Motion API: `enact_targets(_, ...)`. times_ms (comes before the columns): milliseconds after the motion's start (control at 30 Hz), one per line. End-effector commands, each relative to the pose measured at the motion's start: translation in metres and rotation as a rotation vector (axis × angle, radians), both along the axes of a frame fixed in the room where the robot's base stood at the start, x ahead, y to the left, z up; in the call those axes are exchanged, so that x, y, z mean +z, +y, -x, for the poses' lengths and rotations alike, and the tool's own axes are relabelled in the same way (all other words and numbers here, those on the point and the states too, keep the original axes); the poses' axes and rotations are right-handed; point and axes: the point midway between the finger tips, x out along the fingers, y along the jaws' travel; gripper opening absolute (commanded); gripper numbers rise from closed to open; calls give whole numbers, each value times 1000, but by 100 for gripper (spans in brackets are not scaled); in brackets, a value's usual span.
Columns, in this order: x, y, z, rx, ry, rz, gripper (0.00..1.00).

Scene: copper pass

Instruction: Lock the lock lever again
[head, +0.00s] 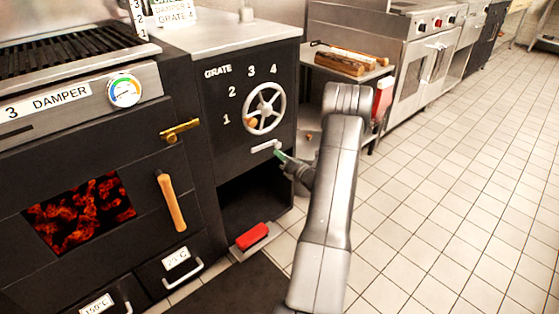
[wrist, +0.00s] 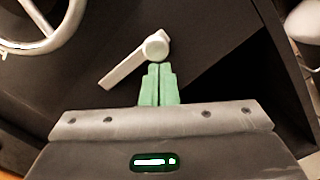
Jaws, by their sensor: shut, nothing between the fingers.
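The lock lever (head: 266,146) is a small light-grey handle on the dark front panel, just below the grate handwheel (head: 264,108). In the wrist view the lever (wrist: 122,66) has a round hub at its right end, and its arm slopes down to the left. My gripper (head: 279,154) is at the lever's right end. In the wrist view its green fingertips (wrist: 159,72) are closed together just below the hub, with nothing between them. They are very close to the hub; I cannot tell whether they touch it.
A brass latch (head: 180,131) and a wooden handle (head: 171,202) are on the glowing oven door at left. A red object (head: 252,236) sits low below an open dark recess. A shelf with wood logs (head: 340,64) stands behind my arm. Tiled floor at right is clear.

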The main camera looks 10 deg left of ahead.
Motion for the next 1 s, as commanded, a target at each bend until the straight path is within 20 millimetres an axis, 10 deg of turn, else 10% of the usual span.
enact_targets(1000,-4,-4,1,-1,3,-1,0)
